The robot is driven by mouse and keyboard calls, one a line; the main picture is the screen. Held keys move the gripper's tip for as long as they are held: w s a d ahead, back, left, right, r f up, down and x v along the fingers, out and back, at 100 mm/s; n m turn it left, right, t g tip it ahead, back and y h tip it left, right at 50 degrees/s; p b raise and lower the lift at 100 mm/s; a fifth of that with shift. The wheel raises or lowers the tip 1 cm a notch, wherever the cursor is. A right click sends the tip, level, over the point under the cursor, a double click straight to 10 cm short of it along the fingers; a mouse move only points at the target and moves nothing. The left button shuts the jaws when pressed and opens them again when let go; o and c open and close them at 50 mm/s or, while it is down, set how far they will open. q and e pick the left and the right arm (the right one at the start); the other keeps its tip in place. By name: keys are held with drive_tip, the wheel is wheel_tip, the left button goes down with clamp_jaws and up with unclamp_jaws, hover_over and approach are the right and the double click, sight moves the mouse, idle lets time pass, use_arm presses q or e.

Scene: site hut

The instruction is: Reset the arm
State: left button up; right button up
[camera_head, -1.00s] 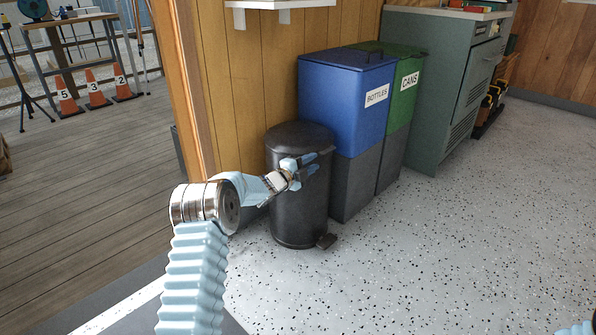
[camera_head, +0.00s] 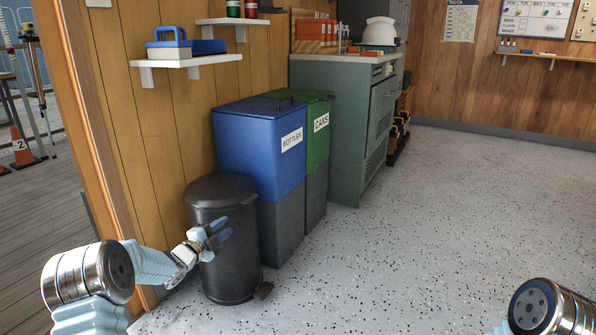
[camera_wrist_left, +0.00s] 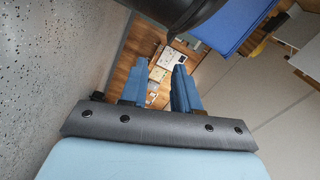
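My left gripper (camera_head: 221,233) shows in the head view in front of the upper body of a black pedal bin (camera_head: 228,268). Its blue fingers point away to the right, and I cannot tell how far they are from the bin. In the left wrist view the two fingers (camera_wrist_left: 159,75) stand apart with nothing between them.
The blue bottles bin (camera_head: 250,150) and green cans bin (camera_head: 317,140) stand behind the pedal bin, with a grey-green cabinet (camera_head: 345,120) beyond. The speckled floor (camera_head: 430,215) to the right is clear.

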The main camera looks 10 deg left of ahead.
use_arm(q)
drive_tip(key=s+d+f+n+g+y, duration=0.1)
drive_tip(key=s+d+f+n+g, duration=0.2)
drive_tip(key=s+d+f+n, duration=0.5)
drive_tip(key=s+d+f+n+g+y, duration=0.1)
drive_tip(key=s+d+f+n+g, duration=0.15)
drive_tip(key=f, duration=0.95)
drive_tip(key=s+d+f+n+g, duration=0.45)
drive_tip(key=s+f, duration=0.25)
drive_tip(key=s, duration=0.4)
drive_tip(key=s+d+f+n+g, duration=0.2)
drive_tip(key=s+d+n+g, duration=0.1)
drive_tip(key=s, duration=0.7)
drive_tip(key=s+d+f+n+g, duration=0.1)
drive_tip(key=s+d+n+g, duration=0.2)
drive_tip(key=s, duration=0.7)
wheel_tip(320, 180, up, 14)
drive_tip(key=d+p, duration=0.1)
drive_tip(key=p, duration=1.3)
drive_tip(key=shift+s+d+m+p, duration=0.2)
drive_tip(key=shift+s+m+p, duration=0.1)
drive_tip(key=shift+s+m, duration=0.15)
drive_tip(key=shift+f, duration=0.1)
